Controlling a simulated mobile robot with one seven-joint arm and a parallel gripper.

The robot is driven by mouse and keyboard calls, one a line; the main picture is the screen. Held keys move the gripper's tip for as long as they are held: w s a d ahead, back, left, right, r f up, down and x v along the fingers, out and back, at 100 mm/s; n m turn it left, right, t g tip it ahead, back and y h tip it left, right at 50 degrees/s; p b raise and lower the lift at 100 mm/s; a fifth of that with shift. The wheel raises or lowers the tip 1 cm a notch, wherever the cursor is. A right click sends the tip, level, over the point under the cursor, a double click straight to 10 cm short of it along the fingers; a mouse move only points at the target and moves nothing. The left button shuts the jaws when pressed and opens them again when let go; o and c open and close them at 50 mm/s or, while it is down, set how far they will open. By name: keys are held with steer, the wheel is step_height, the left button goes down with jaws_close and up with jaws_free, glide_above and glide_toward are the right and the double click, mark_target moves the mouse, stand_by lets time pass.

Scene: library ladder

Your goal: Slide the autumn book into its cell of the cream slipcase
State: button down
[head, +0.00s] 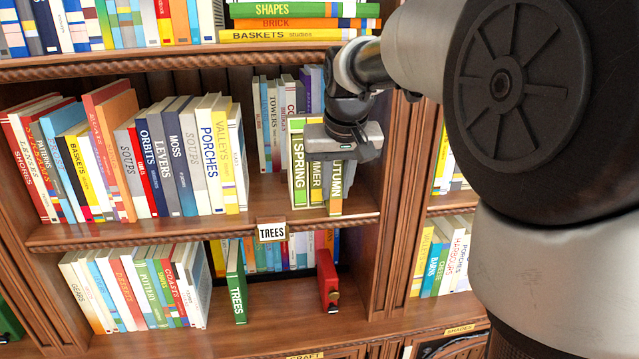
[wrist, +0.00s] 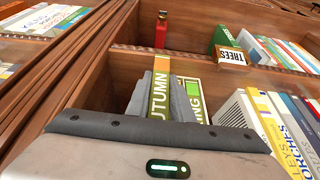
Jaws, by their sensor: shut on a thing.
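The autumn book (head: 335,196), with a green and orange spine, stands upright at the right end of the season books on the middle shelf. My gripper (head: 340,172) is shut on it, with grey fingers on either side of the spine. In the wrist view the autumn book (wrist: 160,85) shows between the fingers. The spring book (head: 299,170) and summer book (head: 316,180) stand just left of it; autumn's lower end sits closer to the shelf front. The cream slipcase is mostly hidden by the books and my gripper; I cannot tell how far autumn is inside it.
A row of books ends at the yellow Valleys book (head: 223,150), with a gap before the season books. A wooden upright (head: 385,200) stands close on the right. A TREES label (head: 271,232) is on the shelf edge.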

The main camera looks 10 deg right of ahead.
steer(key=shift+w+p, duration=0.5)
steer(key=shift+w, duration=0.45)
steer(key=c, duration=1.5)
jaws_free()
steer(key=v, duration=1.7)
steer(key=shift+s+r, duration=0.1)
steer(key=shift+r, duration=0.2)
steer(key=shift+c, duration=0.2)
